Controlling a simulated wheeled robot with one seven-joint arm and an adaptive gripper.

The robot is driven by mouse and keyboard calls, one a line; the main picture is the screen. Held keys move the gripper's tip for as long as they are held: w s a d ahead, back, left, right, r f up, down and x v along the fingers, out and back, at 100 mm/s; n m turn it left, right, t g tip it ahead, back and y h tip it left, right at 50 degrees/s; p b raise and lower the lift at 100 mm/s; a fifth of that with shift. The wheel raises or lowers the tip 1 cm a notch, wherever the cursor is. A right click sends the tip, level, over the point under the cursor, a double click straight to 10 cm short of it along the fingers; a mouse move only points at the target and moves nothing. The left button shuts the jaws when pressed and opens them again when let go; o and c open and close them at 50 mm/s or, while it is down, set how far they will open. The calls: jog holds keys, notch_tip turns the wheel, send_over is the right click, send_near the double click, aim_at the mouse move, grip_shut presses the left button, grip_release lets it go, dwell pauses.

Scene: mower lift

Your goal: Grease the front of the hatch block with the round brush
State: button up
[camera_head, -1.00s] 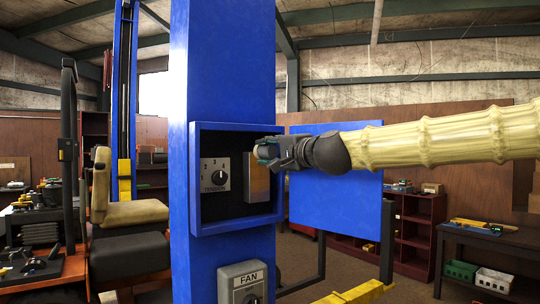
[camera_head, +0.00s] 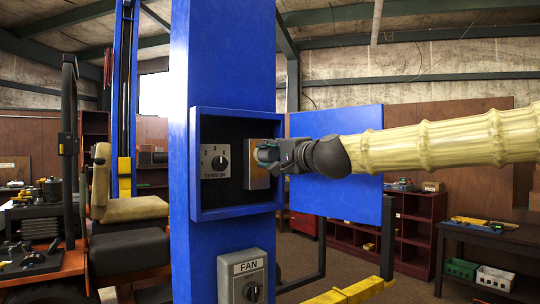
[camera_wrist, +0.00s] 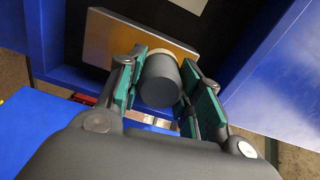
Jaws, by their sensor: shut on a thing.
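The hatch block (camera_head: 257,172) is a flat-faced, brownish metal block inside the blue open-fronted box on the blue post. In the wrist view its face (camera_wrist: 135,42) looks brushed and tan. My gripper (camera_head: 268,154) comes in from the right and is shut on the round brush. The brush (camera_wrist: 160,82) is a dark grey cylinder between the green-padded fingers, with a pale ring at its far end. That end is at the block's upper front face and seems to touch it; the exact contact is hidden. In the head view the fingers mostly hide the brush.
A tension dial plate (camera_head: 214,161) sits left of the block inside the blue box (camera_head: 237,212). A blue panel (camera_head: 335,122) stands right of the box, behind my arm. A fan switch box (camera_head: 243,278) is below. The box's rim surrounds the block closely.

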jog(key=shift+f+b, duration=2.5)
jog(key=shift+f, duration=0.75)
jog(key=shift+f, duration=0.1)
notch_tip(320, 180, down, 3)
jog(key=b, duration=0.3)
jog(key=shift+f, duration=0.1)
jog(key=shift+s+d, duration=0.1)
jog(key=shift+s, duration=0.05)
jog(key=shift+b+v, duration=0.35)
jog(key=shift+v, duration=2.55)
jog(key=shift+d, duration=0.1)
